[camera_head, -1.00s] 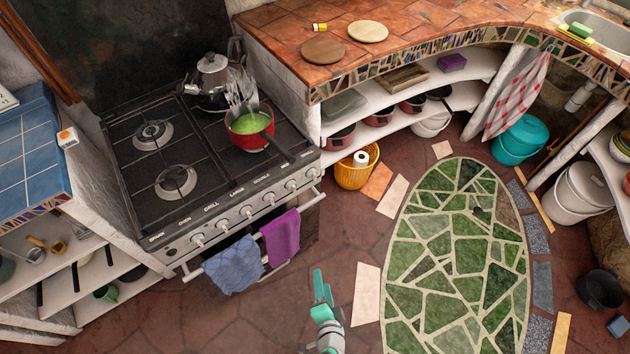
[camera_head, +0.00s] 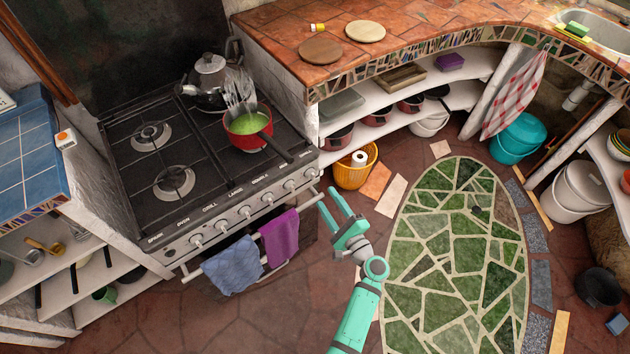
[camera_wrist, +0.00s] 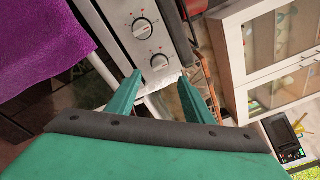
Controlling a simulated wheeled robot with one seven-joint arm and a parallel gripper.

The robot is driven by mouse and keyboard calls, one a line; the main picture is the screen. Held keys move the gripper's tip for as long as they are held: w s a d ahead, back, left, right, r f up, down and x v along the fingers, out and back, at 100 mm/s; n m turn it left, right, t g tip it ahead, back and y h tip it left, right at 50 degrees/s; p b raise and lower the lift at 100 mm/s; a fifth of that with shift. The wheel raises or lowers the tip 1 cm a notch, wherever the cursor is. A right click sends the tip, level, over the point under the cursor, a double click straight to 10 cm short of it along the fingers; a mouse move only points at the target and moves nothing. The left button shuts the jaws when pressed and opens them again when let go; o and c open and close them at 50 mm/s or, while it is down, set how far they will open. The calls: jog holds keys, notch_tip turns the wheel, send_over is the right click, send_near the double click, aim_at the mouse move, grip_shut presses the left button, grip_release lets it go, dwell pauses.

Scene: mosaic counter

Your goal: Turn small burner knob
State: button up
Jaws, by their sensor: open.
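The stove's front panel (camera_head: 238,215) carries a row of several knobs. The rightmost knob (camera_head: 311,173) is at the panel's right end. The printed labels are too small to tell surely which knob is the small burner's. My gripper (camera_head: 327,198) is open and empty, in front of the panel's right end and apart from the knobs.
A blue towel (camera_head: 232,264) and a purple towel (camera_head: 280,238) hang on the oven rail below the knobs. A red pot (camera_head: 249,141) with green contents sits on the stove, its handle reaching toward the panel. A yellow basket (camera_head: 352,175) stands right of the stove.

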aim_at(314, 178)
jog(key=x, duration=0.9)
jog(key=shift+w+f, duration=0.1)
jog(key=shift+w, duration=0.1)
jog(key=shift+a, duration=0.1)
jog(key=shift+a, duration=0.1)
jog(key=shift+s+d, duration=0.1)
jog(key=shift+d, duration=0.15)
jog(key=c, duration=1)
